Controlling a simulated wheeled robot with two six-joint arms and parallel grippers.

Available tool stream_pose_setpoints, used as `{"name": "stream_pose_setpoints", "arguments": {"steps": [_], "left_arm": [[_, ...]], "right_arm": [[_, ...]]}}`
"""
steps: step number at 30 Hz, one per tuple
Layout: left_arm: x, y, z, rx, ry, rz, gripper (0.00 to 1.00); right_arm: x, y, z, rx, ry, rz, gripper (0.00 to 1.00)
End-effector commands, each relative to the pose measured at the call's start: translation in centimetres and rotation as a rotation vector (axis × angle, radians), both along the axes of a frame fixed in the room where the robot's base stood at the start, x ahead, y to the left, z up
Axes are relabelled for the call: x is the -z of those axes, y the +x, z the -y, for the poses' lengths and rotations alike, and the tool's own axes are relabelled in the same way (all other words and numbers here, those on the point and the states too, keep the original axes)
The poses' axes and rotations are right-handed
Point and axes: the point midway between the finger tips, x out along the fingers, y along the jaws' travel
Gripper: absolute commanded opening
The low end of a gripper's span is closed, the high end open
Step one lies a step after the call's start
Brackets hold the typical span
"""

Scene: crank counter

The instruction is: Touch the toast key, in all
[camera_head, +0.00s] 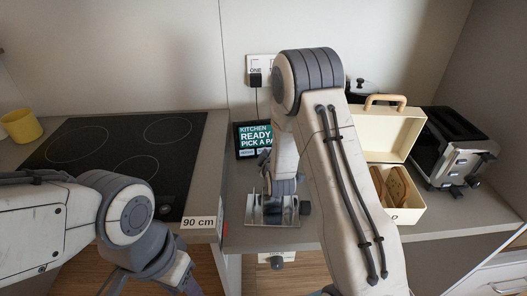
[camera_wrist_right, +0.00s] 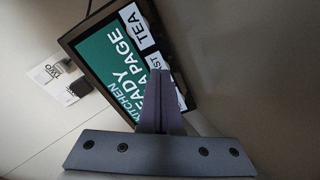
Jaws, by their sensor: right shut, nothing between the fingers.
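A small dark tablet (camera_head: 237,140) stands against the back wall. Its green page reads KITCHEN READY, PICK A PAGE.
A black cooktop (camera_head: 110,145) and a yellow mug (camera_head: 21,126) are at the left. A metal piece with a dark knob (camera_head: 272,212) sits at the counter's front. An open cream box (camera_head: 392,135) holding bread and a toaster (camera_head: 447,148) stand at the right.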

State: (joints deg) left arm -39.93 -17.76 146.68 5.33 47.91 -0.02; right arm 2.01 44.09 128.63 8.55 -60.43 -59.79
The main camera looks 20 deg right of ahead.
Motion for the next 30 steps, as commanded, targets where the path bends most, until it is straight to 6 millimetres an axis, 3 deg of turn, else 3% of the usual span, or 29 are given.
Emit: {"name": "stream_pose_setpoints", "arguments": {"steps": [30], "left_arm": [[0.5,0.0,0.0,0.0,0.0,0.0,0.5]], "right_arm": [[0.5,1.1,0.2,0.0,0.0,0.0,0.0]]}}
